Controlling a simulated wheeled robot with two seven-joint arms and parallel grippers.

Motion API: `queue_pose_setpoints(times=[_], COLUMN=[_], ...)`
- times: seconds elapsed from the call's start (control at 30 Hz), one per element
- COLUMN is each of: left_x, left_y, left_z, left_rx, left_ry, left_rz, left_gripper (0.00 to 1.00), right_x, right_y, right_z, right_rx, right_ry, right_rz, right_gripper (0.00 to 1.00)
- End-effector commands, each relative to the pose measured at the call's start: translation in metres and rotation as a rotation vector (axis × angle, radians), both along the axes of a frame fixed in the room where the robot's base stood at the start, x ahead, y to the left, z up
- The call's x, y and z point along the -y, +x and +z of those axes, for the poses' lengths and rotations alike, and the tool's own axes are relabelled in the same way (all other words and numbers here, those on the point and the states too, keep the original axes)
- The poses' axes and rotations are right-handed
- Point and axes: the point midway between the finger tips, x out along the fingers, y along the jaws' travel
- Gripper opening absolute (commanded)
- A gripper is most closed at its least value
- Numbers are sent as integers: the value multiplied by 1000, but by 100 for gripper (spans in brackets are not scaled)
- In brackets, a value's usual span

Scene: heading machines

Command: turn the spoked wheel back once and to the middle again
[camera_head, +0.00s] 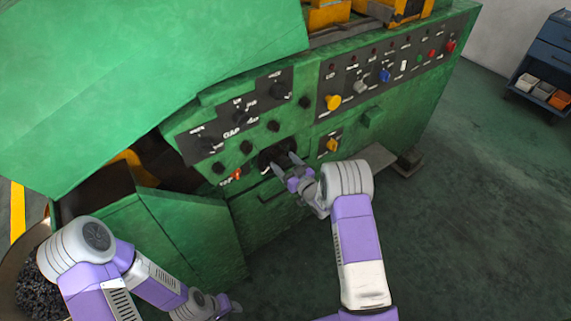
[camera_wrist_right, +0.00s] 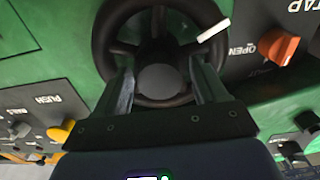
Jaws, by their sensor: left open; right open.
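The spoked wheel (camera_wrist_right: 103,40) is black, with a dark grey hub (camera_wrist_right: 163,80), in the right wrist view. A white marker bar (camera_wrist_right: 213,31) lies across its upper right rim. In the head view the wheel (camera_head: 265,158) sits low on the green machine's front, partly hidden by my right gripper (camera_head: 282,164). That gripper is open; its fingers, also in the wrist view (camera_wrist_right: 164,88), reach over the wheel on either side of the hub. I cannot tell whether they touch the spokes. My left gripper (camera_head: 230,306) is low at the bottom of the head view, open and away from the wheel.
An orange knob (camera_wrist_right: 279,47) marked near "OPEN" and "TAP" is close beside the wheel. A panel with yellow, blue and red knobs (camera_head: 385,75) is at upper right. A small ledge (camera_head: 370,118) juts out right of the wheel.

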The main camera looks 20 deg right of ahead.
Motion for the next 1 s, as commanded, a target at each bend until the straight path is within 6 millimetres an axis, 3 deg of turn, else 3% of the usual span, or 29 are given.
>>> queue_pose_setpoints(times=[0.1, 0.57, 1.0], left_x=[0, 0, 0], left_y=[0, 0, 0], left_z=[0, 0, -8], left_rx=[0, 0, 0], left_ry=[0, 0, 0], left_rz=[0, 0, 0], left_gripper=[43, 43, 43], right_x=[0, 0, -15], right_y=[0, 0, 4], right_z=[0, 0, 0], right_rx=[0, 0, -22], right_ry=[0, 0, 71], right_rz=[0, 0, 24], right_gripper=[70, 0, 0])
